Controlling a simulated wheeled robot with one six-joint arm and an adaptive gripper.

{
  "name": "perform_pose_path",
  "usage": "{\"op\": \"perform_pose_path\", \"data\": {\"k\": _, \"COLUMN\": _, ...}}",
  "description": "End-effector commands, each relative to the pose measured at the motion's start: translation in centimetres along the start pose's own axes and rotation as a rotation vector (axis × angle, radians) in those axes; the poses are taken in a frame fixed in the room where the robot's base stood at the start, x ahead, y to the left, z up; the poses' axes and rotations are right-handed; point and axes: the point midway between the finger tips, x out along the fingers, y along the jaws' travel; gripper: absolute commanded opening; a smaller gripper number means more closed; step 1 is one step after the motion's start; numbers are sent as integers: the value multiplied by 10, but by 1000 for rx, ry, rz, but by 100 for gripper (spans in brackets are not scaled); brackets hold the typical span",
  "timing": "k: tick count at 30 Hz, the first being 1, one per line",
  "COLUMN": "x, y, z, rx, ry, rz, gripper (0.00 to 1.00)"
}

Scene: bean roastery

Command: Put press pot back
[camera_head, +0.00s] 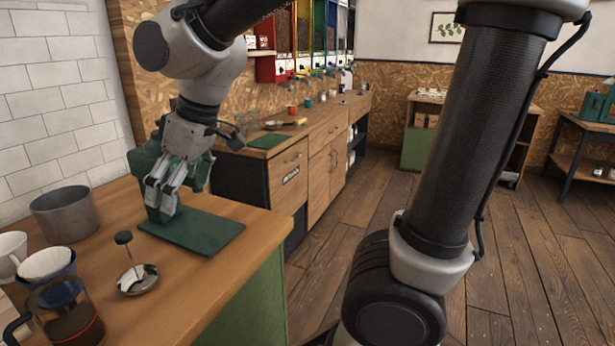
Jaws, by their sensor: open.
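A glass pot with dark contents, a thin red ring and a black handle (70,312) stands at the bottom left of the wooden counter, partly cut off by the frame edge. It looks like the press pot. A shiny metal lid-like piece (137,280) with a dark knob above it is to its right, apart from the pot. My gripper (163,200) is open, pointing down over the left end of a dark green mat (200,233). It is well behind the pot and apart from it. A dark green object (143,160) is partly hidden behind my gripper.
A grey metal bin (65,214) stands left of my gripper. A white cup (9,252) and a white dripper (46,262) are beside the pot. The right part of the mat is bare. A long back counter (330,115) holds small items.

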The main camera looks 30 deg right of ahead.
Motion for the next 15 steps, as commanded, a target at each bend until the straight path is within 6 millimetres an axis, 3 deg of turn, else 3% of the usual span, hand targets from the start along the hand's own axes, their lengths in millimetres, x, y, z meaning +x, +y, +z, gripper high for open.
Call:
{"op": "perform_pose_path", "data": {"k": 1, "x": -22, "y": 32, "z": 33, "rx": 112, "ry": 7, "rz": 48, "gripper": 93}}
{"op": "perform_pose_path", "data": {"k": 3, "x": -47, "y": 63, "z": 82, "rx": 262, "ry": 2, "rz": 109, "gripper": 93}}
{"op": "perform_pose_path", "data": {"k": 6, "x": -76, "y": 85, "z": 149, "rx": 455, "ry": -3, "rz": 189, "gripper": 93}}
{"op": "perform_pose_path", "data": {"k": 10, "x": -97, "y": 90, "z": 215, "rx": 648, "ry": -10, "rz": 268, "gripper": 93}}
{"op": "perform_pose_path", "data": {"k": 12, "x": -103, "y": 89, "z": 237, "rx": 716, "ry": -11, "rz": 296, "gripper": 93}}
{"op": "perform_pose_path", "data": {"k": 15, "x": -107, "y": 86, "z": 254, "rx": 770, "ry": -14, "rz": 319, "gripper": 93}}
